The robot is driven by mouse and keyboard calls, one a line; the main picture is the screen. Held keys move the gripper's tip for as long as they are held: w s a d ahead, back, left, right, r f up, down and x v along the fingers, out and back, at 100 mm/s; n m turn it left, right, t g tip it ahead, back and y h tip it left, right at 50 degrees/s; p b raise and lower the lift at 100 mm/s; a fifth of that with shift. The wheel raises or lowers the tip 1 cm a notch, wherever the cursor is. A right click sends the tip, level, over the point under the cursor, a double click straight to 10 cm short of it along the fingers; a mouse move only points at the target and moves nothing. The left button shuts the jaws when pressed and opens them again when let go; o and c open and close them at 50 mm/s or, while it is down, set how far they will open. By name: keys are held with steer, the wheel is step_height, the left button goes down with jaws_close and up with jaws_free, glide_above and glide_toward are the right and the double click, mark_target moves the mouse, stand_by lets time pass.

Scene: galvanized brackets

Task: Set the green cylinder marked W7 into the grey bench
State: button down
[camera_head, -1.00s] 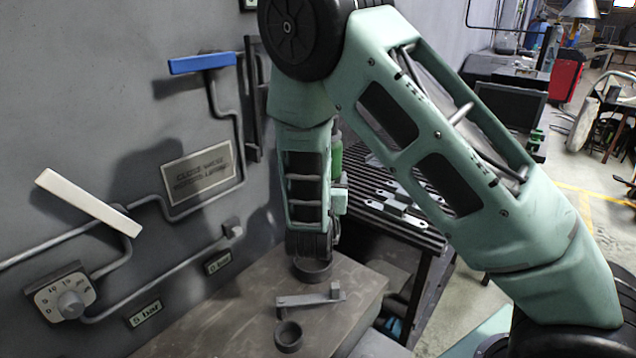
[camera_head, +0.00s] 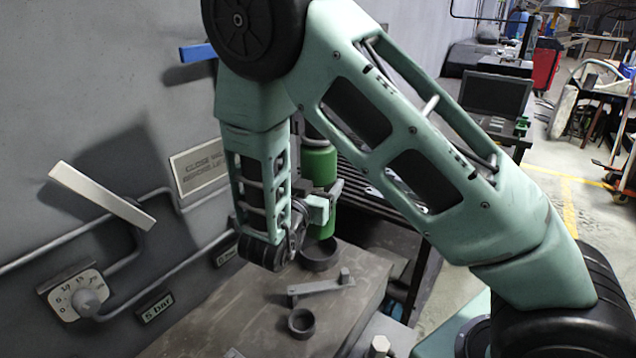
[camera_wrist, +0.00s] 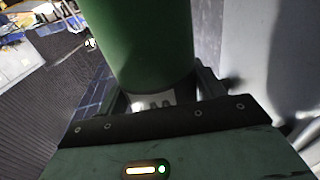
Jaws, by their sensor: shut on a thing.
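The green cylinder (camera_head: 318,163) hangs upright in my gripper (camera_head: 331,190), which is shut on it. Its lower end is just above or behind the far round dark holder (camera_head: 318,257) on the grey bench (camera_head: 225,310); I cannot tell the exact gap. In the wrist view the cylinder (camera_wrist: 145,40) fills the top middle, between the fingers of my gripper (camera_wrist: 160,92). No W7 marking is readable. A second, smaller round holder (camera_head: 301,323) sits nearer on the bench and looks empty.
A flat bar with an upright stud (camera_head: 320,287) lies between the holders. The wall at left carries a white lever (camera_head: 100,195), a blue lever (camera_head: 197,53), pipes and a dial (camera_head: 80,295). A dark slatted table (camera_head: 375,190) stands behind the bench.

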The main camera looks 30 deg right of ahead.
steer(key=shift+f+b, duration=1.1)
steer(key=shift+f, duration=0.3)
steer(key=shift+a+f+b, duration=0.1)
steer(key=shift+f+b, duration=1.7)
steer(key=shift+f, duration=0.9)
steer(key=shift+c, duration=0.8)
jaws_free()
steer(key=shift+s, duration=0.1)
steer(key=shift+f, duration=0.15)
step_height(320, 180, up, 10)
steer(key=shift+r, duration=0.15)
